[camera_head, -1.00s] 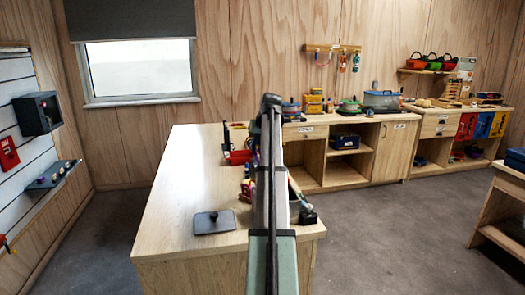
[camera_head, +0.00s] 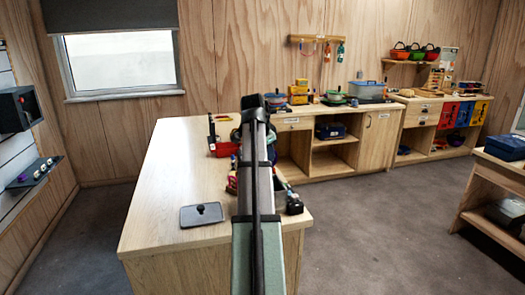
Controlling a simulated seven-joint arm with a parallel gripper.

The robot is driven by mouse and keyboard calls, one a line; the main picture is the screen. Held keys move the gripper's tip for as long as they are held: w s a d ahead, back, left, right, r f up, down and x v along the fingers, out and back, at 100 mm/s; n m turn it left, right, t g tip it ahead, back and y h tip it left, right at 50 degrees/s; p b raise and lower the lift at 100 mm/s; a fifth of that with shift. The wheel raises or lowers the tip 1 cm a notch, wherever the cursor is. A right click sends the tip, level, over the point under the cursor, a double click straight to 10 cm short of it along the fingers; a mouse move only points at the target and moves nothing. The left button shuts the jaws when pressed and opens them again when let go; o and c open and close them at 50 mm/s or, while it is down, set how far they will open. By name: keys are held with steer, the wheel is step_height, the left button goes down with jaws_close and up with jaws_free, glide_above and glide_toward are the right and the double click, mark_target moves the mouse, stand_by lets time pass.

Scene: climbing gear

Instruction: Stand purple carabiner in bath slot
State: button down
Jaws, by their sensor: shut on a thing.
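My arm (camera_head: 258,200) rises through the middle of the view and hides part of the wooden table (camera_head: 165,185). I do not see my gripper's fingertips; they are hidden behind the arm or out of view. I cannot make out a purple carabiner. No slotted bath can be told for certain; several small, mixed items sit beside and behind the arm on the table. A flat dark grey plate with a black knob (camera_head: 201,215) lies near the table's front edge.
A red bin (camera_head: 222,149) stands at the table's far side. A small dark object (camera_head: 294,205) is by its right front corner. A back counter (camera_head: 330,112) holds boxes and tubs. A wooden shelf unit (camera_head: 490,190) stands right. Grey floor (camera_head: 385,230) is clear between.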

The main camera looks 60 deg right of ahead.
steer(key=m+g, duration=0.1)
steer(key=m, duration=0.2)
steer(key=shift+a+f, duration=0.1)
steer(key=shift+f, duration=1.9)
steer(key=shift+s+f, duration=0.1)
steer(key=shift+f, duration=0.1)
steer(key=shift+f, duration=3)
steer(key=shift+f, duration=0.25)
steer(key=shift+f, duration=0.95)
steer(key=shift+f, duration=0.6)
steer(key=c, duration=1.1)
jaws_free()
steer(key=shift+o, duration=0.2)
steer(key=shift+r, duration=0.1)
